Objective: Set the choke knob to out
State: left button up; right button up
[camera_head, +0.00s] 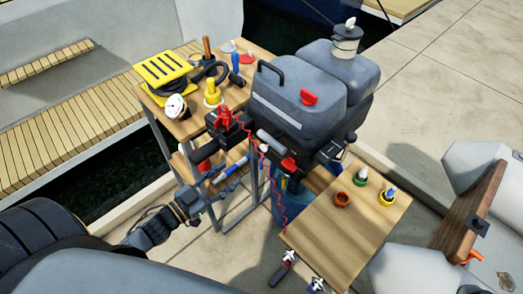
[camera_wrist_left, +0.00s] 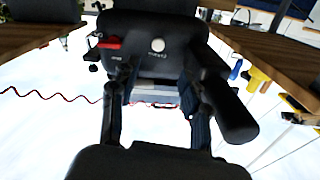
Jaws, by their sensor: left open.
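The choke knob seems to be the small pale round knob (camera_head: 264,148) on the front of the grey outboard motor (camera_head: 300,98). In the left wrist view it is a white round knob (camera_wrist_left: 157,45) with small, unreadable lettering below it. How far it stands out cannot be told, as it is seen nearly end-on. My left gripper (camera_head: 216,191) is open and empty, low in front of the motor. In the left wrist view its two fingers (camera_wrist_left: 158,82) point at the motor front, one on each side below the knob, apart from it.
A black tiller handle (camera_wrist_left: 238,118) lies close beside one finger. A red coiled cord (camera_head: 275,187) hangs from the motor front. A red lever (camera_head: 289,165) is near the knob. Wooden tables with tools (camera_head: 236,98) and small pots (camera_head: 342,199) flank the motor.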

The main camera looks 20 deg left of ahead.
aim_at(262, 149)
pick_arm(q)
jog(key=x, duration=0.9)
jog(key=p+x, duration=0.1)
jog(key=x, duration=0.4)
jog(key=shift+s+d+r, duration=0.1)
jog(key=shift+d+r, duration=0.05)
jog(key=shift+r, duration=0.2)
jog(key=shift+c, duration=0.2)
grip_shut()
